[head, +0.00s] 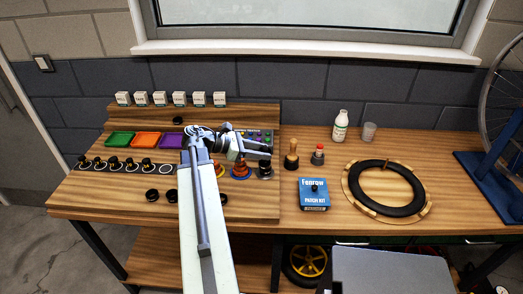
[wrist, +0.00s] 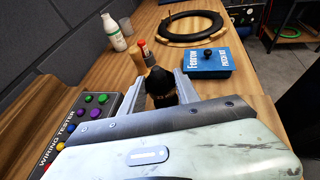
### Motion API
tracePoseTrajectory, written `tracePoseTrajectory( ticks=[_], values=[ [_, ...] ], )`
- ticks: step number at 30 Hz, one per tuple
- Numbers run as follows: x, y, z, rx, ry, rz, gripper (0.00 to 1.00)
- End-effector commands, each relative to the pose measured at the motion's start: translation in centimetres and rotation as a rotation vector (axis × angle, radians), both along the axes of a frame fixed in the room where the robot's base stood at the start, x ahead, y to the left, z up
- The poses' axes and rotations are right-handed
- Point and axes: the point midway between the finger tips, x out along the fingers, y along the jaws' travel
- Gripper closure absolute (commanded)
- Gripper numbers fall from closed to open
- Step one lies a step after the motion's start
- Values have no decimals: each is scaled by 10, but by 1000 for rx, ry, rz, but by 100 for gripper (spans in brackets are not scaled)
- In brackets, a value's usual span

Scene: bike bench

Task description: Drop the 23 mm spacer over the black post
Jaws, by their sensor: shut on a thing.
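My gripper (head: 246,148) is stretched over the right part of the wooden board, just above and beside the black post (head: 265,170). In the wrist view my gripper (wrist: 168,85) is shut on a dark piece, which I take for the 23 mm spacer (wrist: 160,86); small gold marks on it are too small to read. In the head view the jaws hide most of the held piece. I cannot tell whether the spacer touches the black post.
Black-knobbed pieces (head: 114,163) stand in a row on the left, with one empty white ring (head: 166,169). Loose black pieces (head: 152,195) lie at the front. Right of the board are a wooden-handled tool (head: 291,155), a red-capped bottle (head: 318,155), a blue box (head: 313,194) and a tyre (head: 418,201).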

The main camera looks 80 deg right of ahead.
Motion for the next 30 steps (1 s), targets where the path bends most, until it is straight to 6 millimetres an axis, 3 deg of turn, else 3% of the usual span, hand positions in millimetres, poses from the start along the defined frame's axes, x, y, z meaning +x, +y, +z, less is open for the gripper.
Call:
tracePoseTrajectory(
  ticks=[9,21,22,24,30],
  values=[
    [0,0,-21,0,0,1,100],
    [1,0,-23,0,0,1,100],
    [1,0,-23,0,0,1,59],
    [1,0,-23,0,0,1,40],
    [1,0,-23,1,0,1,37]
  ],
)
